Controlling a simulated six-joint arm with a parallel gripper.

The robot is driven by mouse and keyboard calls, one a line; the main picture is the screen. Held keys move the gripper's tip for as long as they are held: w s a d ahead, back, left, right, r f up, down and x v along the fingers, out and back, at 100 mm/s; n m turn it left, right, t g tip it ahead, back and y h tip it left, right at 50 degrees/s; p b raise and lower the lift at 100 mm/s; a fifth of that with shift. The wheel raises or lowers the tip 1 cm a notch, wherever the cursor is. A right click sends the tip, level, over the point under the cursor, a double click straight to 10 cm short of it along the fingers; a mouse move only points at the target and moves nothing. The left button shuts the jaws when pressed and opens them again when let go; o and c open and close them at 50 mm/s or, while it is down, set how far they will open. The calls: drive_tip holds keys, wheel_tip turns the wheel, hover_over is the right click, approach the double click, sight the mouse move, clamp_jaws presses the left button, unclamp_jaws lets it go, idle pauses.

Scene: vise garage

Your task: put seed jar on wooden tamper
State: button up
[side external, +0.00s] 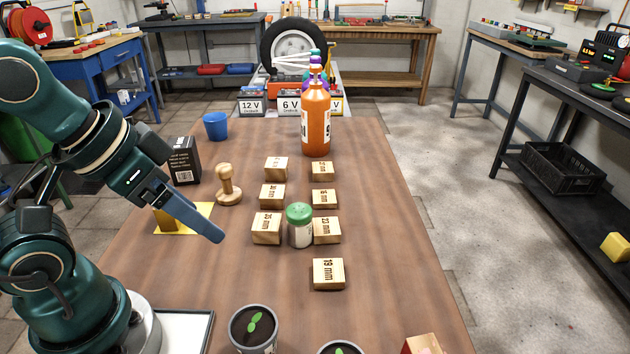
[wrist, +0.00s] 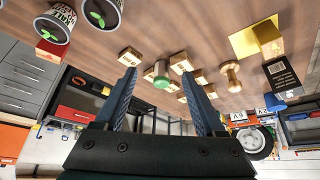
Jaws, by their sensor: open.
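The seed jar (side external: 299,226) is a small clear jar with a green lid, upright on the table between wooden blocks. It also shows in the wrist view (wrist: 162,74), between my fingers in the picture but farther off. The wooden tamper (side external: 229,186) stands upright on the table, left of the blocks and right of a yellow sheet. In the wrist view the tamper (wrist: 231,75) is to the right of my fingers. My gripper (side external: 217,236) is over the left part of the table, left of the jar and apart from it. In the wrist view my gripper (wrist: 160,92) is open and empty.
Several stamped wooden blocks stand in two columns around the jar, including the 19 mm block (side external: 328,273). A black box (side external: 185,160), blue cup (side external: 216,126) and orange bottle (side external: 316,120) stand farther back. A seedling pot (side external: 253,330) is at the front. The table's right side is clear.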

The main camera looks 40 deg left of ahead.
idle(0.3)
wheel_tip(320, 180, up, 4)
drive_tip(key=w+f, duration=0.1)
drive_tip(key=w, duration=0.1)
drive_tip(key=m+g, duration=0.2)
drive_tip(key=g, duration=0.3)
hover_over(300, 210)
wheel_tip(300, 210, down, 4)
drive_tip(key=r, duration=0.1)
drive_tip(key=shift+g, duration=0.3)
wheel_tip(300, 210, down, 9)
drive_tip(key=shift+r, duration=0.1)
drive_tip(key=shift+s+a+f, duration=0.1)
drive_tip(key=shift+f, duration=1.5)
drive_tip(key=shift+s+a+f, duration=0.1)
drive_tip(key=shift+f, duration=1.5)
drive_tip(key=shift+w, duration=0.1)
clamp_jaws()
drive_tip(key=shift+r, duration=0.15)
